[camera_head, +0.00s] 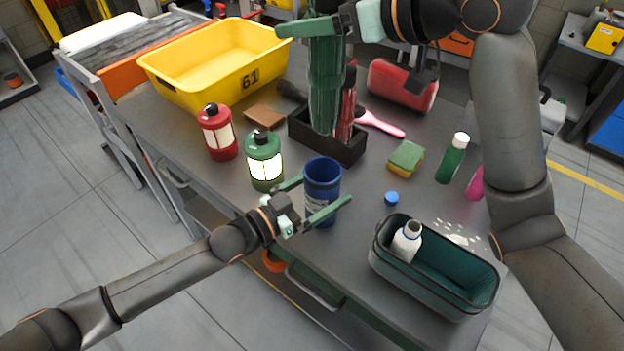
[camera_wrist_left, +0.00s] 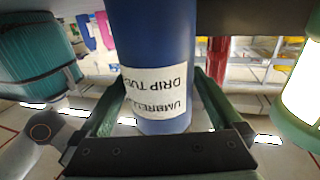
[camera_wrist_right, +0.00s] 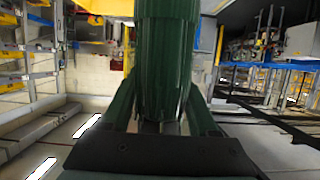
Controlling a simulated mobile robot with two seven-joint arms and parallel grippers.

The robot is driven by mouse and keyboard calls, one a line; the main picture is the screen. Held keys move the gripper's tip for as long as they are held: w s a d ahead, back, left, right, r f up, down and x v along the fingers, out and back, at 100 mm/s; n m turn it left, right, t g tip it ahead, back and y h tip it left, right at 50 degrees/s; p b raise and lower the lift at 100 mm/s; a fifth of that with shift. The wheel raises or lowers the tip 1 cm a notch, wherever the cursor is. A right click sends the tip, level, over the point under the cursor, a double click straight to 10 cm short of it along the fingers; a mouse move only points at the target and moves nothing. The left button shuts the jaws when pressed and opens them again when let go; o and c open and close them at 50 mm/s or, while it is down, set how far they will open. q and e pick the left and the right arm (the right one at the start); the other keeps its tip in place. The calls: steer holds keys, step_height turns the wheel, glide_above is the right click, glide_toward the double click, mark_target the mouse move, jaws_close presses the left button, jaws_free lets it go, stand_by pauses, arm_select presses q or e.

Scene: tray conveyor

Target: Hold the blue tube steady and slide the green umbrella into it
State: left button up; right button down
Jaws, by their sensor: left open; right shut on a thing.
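The blue tube (camera_head: 322,178) stands upright near the table's front edge. My left gripper (camera_head: 326,190) is open with one finger on each side of it. In the left wrist view the tube (camera_wrist_left: 150,45) sits between the spread fingers, its white label upside down. My right gripper (camera_head: 318,27) is shut on the upper part of the green umbrella (camera_head: 325,85), which hangs upright, behind the tube. Its lower end overlaps a black box (camera_head: 345,152); I cannot tell whether it is inside. In the right wrist view the umbrella (camera_wrist_right: 165,60) is between the fingers.
A red umbrella (camera_head: 347,100) stands in the black box. A red bottle (camera_head: 218,142) and a green bottle (camera_head: 264,150) stand left of the tube. A dark green bin (camera_head: 455,300) holding a white bottle (camera_head: 406,242) is at right. A yellow bin (camera_head: 185,85) is behind.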

stand_by(1.2)
stand_by(0.3)
arm_select(q)
steer(key=c, duration=1.2)
